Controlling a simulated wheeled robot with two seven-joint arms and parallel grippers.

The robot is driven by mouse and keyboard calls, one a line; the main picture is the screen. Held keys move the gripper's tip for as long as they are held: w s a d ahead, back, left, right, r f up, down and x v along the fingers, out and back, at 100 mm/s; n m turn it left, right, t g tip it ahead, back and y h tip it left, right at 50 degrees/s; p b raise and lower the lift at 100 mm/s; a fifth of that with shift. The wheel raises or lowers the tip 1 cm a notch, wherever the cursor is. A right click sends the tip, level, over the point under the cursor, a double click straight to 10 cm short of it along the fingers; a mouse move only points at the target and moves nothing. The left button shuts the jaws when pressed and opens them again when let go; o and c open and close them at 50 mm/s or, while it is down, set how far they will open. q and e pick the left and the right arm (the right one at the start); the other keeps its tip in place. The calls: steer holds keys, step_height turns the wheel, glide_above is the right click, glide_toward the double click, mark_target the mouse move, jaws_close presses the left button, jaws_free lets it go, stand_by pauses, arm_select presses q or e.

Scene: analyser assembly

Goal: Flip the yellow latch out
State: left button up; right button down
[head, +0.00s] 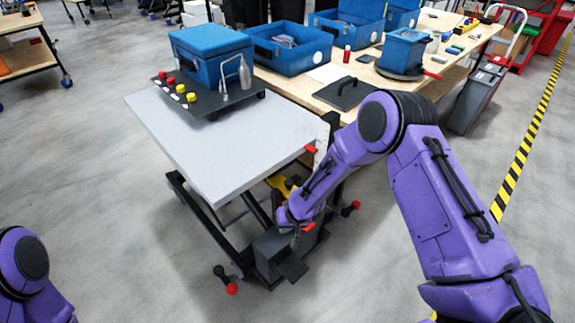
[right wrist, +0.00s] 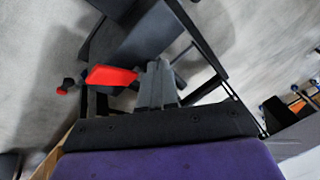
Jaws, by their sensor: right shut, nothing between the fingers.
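A yellow part (head: 283,184), which looks like the yellow latch, shows in the head view low under the front right edge of the grey-topped lift table. My right arm partly covers it, and its exact position cannot be told. My right gripper (right wrist: 157,76) shows in the right wrist view, shut and empty. Its fingers are beside a red handle (right wrist: 110,76); whether they touch is unclear. In the head view my right arm reaches down beside the table's lower frame, and its fingers are mostly hidden. No yellow shows in the right wrist view. My left gripper is out of view.
The lift table (head: 235,135) carries a black base plate with a blue box (head: 212,55). Its dark lower frame has red-tipped pedals (head: 231,288). A wooden bench (head: 330,95) with blue cases stands behind. The floor to the front left is clear.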

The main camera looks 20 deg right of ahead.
arm_select(q)
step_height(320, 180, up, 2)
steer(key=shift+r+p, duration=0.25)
steer(key=shift+p, duration=0.4)
arm_select(e)
steer(key=w+d+r+h, duration=0.1)
steer(key=w+d+r, duration=0.2)
steer(key=w+r, duration=0.3)
steer(key=w+d+r+n+h, duration=0.1)
steer(key=w+d+r, duration=0.3)
steer(key=r, duration=0.5)
steer(key=w, duration=0.2)
steer(key=shift+w+r+t+h, duration=0.3)
steer(key=shift+r+h, duration=0.1)
steer(key=shift+d, duration=0.1)
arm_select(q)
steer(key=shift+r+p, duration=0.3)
arm_select(e)
glide_above(282, 182)
steer(key=s+d, duration=0.1)
steer(key=s, duration=0.1)
step_height(282, 182, down, 10)
steer(key=shift+w+d+r, duration=0.1)
steer(key=shift+d+r, duration=0.05)
steer(key=shift+r, duration=0.1)
